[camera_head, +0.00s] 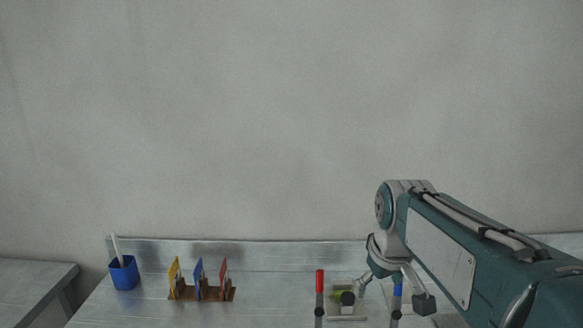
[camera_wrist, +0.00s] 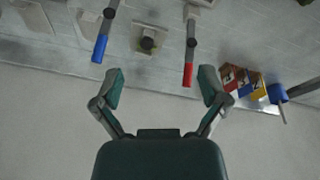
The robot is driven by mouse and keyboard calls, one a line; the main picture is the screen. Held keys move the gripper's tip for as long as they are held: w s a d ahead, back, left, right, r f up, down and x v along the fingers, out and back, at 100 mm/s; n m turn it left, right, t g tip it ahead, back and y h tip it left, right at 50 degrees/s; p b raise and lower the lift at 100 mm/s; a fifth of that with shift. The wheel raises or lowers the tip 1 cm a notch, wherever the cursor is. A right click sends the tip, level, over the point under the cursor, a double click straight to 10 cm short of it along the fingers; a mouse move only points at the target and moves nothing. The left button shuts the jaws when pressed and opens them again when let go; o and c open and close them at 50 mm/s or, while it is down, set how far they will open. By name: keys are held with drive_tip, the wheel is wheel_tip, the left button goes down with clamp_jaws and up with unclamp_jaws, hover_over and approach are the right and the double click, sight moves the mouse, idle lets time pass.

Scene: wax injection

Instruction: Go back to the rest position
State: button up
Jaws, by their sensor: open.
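My gripper (camera_wrist: 160,88) is open and empty in the wrist view, its two fingers spread apart. In the head view my gripper (camera_head: 392,290) hangs at the end of my arm over the right part of the metal table (camera_head: 140,309). It is close to the blue-tipped handle (camera_head: 397,289) in that picture; whether they touch I cannot tell. A red-tipped handle (camera_head: 320,282) stands to the left. Between the handles is a small device with a green part and a dark knob (camera_head: 347,298). The wrist view also shows the blue tip (camera_wrist: 100,48) and red tip (camera_wrist: 188,75), both beyond the fingers.
A wooden rack (camera_head: 202,294) with yellow, blue and red plates stands left of centre. A blue cup (camera_head: 124,273) holding a white stick stands at the far left. A plain wall (camera_head: 250,120) rises behind the table. The space above the table's left half is free.

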drive_tip(key=s+f+m+t, duration=0.1)
drive_tip(key=s+f+m, duration=0.1)
drive_tip(key=s, duration=0.6)
drive_tip(key=s+f+m+t, duration=0.1)
drive_tip(key=s+f, duration=0.2)
drive_tip(key=s, duration=0.6)
drive_tip(key=shift+f+m, duration=0.15)
drive_tip(key=shift+m, duration=0.25)
